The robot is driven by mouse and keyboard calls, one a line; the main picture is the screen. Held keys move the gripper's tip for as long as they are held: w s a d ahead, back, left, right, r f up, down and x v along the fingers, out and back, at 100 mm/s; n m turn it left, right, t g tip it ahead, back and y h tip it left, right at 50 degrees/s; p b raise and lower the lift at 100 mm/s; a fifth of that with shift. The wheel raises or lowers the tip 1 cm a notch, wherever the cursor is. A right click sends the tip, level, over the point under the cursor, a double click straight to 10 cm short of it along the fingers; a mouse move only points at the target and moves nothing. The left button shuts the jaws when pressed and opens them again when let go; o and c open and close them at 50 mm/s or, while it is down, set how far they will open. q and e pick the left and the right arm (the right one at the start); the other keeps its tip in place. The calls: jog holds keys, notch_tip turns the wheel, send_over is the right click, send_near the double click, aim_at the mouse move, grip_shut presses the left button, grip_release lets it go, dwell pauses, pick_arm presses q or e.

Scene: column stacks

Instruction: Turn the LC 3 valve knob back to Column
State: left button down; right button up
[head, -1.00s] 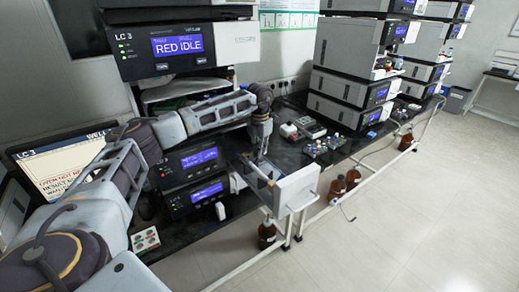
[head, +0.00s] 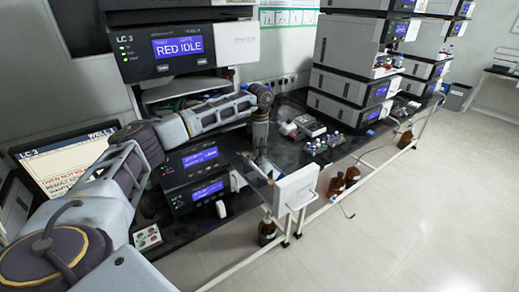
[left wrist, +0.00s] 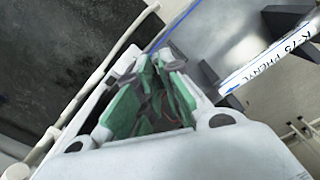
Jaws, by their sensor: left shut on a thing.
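My left gripper (head: 261,157) reaches down into the open compartment with the white door (head: 296,190) at the bench front. In the left wrist view its green-padded fingers (left wrist: 160,82) are close together around a small dark part, which I take to be the valve knob; the fingers hide nearly all of it, so its pointing direction cannot be read. A column labelled K-75 PHENYL (left wrist: 268,58) lies beside the fingers. The LC 3 unit (head: 178,48) shows RED IDLE. My right gripper is not in view.
A monitor with a warning text (head: 75,165) stands at the left. Small vials (head: 325,144) stand on the bench to the right of the compartment, with other instrument stacks (head: 352,85) beyond. Brown bottles (head: 337,187) are below the bench. The floor at the right is clear.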

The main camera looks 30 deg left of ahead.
pick_arm(q)
jog(key=shift+m, duration=1.6)
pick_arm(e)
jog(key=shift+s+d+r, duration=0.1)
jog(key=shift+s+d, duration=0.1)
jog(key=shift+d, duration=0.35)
pick_arm(q)
jog(key=c, duration=1.7)
grip_release()
jog(key=shift+o, duration=0.5)
notch_tip(320, 180, up, 12)
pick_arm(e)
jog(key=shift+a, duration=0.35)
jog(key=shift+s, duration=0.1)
